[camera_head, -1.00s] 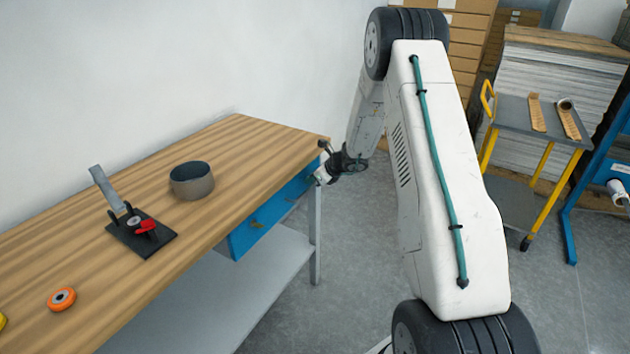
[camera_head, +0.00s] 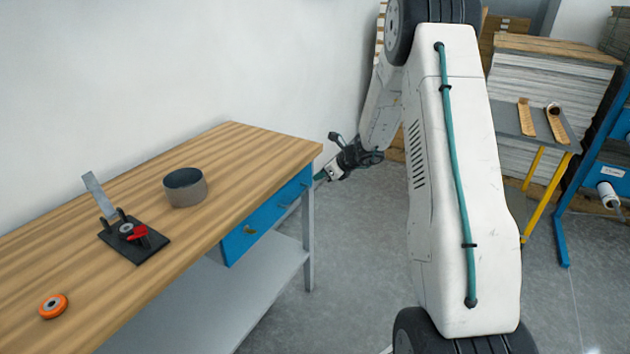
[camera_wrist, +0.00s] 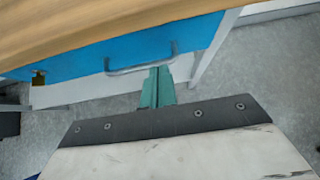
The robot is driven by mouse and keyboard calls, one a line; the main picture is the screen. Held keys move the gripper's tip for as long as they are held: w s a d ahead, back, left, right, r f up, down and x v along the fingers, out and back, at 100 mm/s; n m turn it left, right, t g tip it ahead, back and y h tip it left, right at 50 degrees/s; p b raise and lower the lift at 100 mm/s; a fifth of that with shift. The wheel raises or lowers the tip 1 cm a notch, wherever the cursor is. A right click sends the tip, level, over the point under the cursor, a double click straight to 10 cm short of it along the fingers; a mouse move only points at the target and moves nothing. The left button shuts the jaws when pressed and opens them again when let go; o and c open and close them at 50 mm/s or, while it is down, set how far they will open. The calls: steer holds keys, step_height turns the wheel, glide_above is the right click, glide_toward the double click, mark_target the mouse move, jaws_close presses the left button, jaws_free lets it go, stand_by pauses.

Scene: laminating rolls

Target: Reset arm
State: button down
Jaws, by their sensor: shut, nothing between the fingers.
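My gripper (camera_head: 320,177) is beside the right end of the wooden workbench (camera_head: 262,143) in the head view, close to its blue drawer front. In the wrist view my gripper (camera_wrist: 158,84) shows as teal fingers together, with nothing between them. Behind the fingertips in that view are the blue drawer (camera_wrist: 110,58) and its metal handle (camera_wrist: 142,62). I cannot tell whether the fingertips touch the bench or the handle.
On the bench are a grey round bowl (camera_head: 186,188), a black-based device with a raised lever (camera_head: 135,240) and an orange ring (camera_head: 53,306). A cart (camera_head: 512,118) with two tan strips stands at the right, by a blue frame (camera_head: 562,225). Grey floor is open between.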

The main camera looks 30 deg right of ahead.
steer(key=shift+s+d+r, duration=0.15)
steer(key=shift+s+r, duration=0.05)
steer(key=shift+s, duration=0.1)
steer(key=s+a+r+n+g+y, duration=0.1)
steer(key=s+a+r+n+g, duration=0.35)
steer(key=s+a+n, duration=0.45)
steer(key=s+a+r+n+g+y, duration=0.1)
steer(key=s+a+r+n+g, duration=0.2)
steer(key=s+a+r+n, duration=0.5)
steer(key=s+a+r+n+h, duration=0.1)
steer(key=s+r+n+h, duration=0.1)
steer(key=s, duration=0.6)
steer(key=s+a+r+n+h, duration=0.2)
steer(key=s+r+n, duration=0.3)
steer(key=s+n, duration=0.2)
steer(key=s+a+r+n+h, duration=0.2)
steer(key=s+r+n, duration=0.1)
steer(key=s, duration=0.8)
steer(key=shift+a+r+n, duration=0.15)
steer(key=shift+r+n, duration=0.25)
steer(key=shift+n, duration=0.4)
steer(key=shift+s, duration=0.15)
